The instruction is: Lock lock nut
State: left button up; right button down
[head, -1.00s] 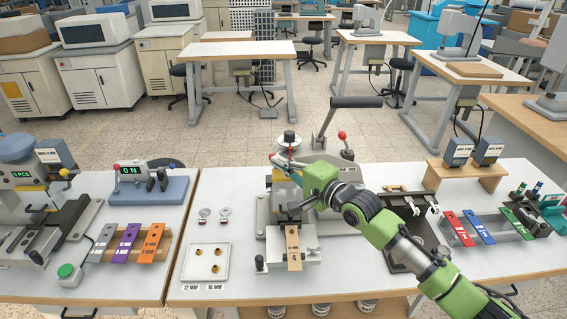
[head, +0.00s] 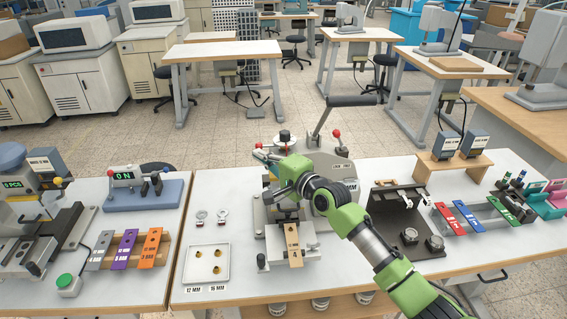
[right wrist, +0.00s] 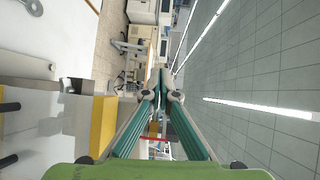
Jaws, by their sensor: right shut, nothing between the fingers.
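The foil stamping press stands at the middle of the bench, with a dark round knob (head: 284,136) on top and a long black-handled lever (head: 354,101) behind. I cannot pick out the lock nut for sure. My right gripper (head: 261,154) reaches in from the right at the press head, below the knob, its fingers pointing left. In the right wrist view the teal fingers (right wrist: 160,72) meet at the tips with nothing held. My green wrist covers part of the press head. A tan strip (head: 293,243) lies on the press bed. My left gripper is not in view.
A white tray (head: 194,275) with small brass pieces and two ring-shaped parts (head: 201,216) lie left of the press. Coloured strips stand in racks at both sides. A dark fixture (head: 410,236) is near my right arm.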

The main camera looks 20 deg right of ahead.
jog(key=shift+b+x, duration=0.3)
jog(key=shift+x, duration=0.65)
jog(key=shift+w+r, duration=0.1)
